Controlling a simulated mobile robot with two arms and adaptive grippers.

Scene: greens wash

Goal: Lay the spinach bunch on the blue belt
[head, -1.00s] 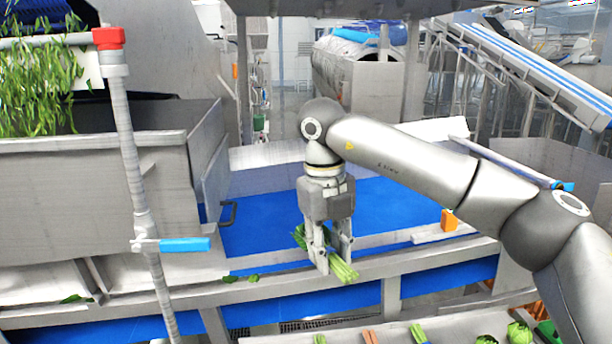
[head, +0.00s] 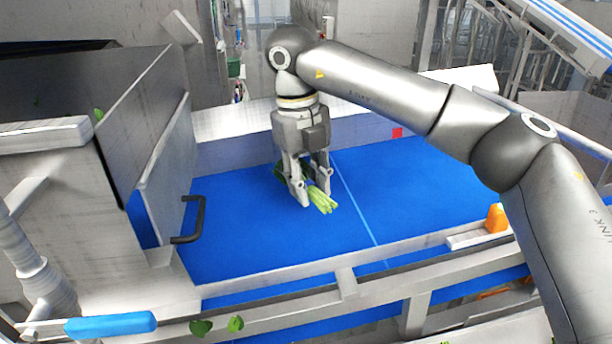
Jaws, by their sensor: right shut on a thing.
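The spinach bunch (head: 322,200) shows pale green stems toward the front and dark leaves behind. My right gripper (head: 309,197) is shut on it, pointing down, with the fingers on either side of the bunch. The bunch is over the blue belt (head: 240,235), left of a thin light line across it. I cannot tell whether the bunch touches the belt. Part of the bunch is hidden by the fingers. My left gripper is not in view.
A metal housing with a black handle (head: 190,220) stands left of the belt. A metal rail (head: 300,268) runs along the belt's front edge, with loose leaves (head: 201,327) near its lower left. An orange block (head: 496,218) sits at the right. The belt's right part is clear.

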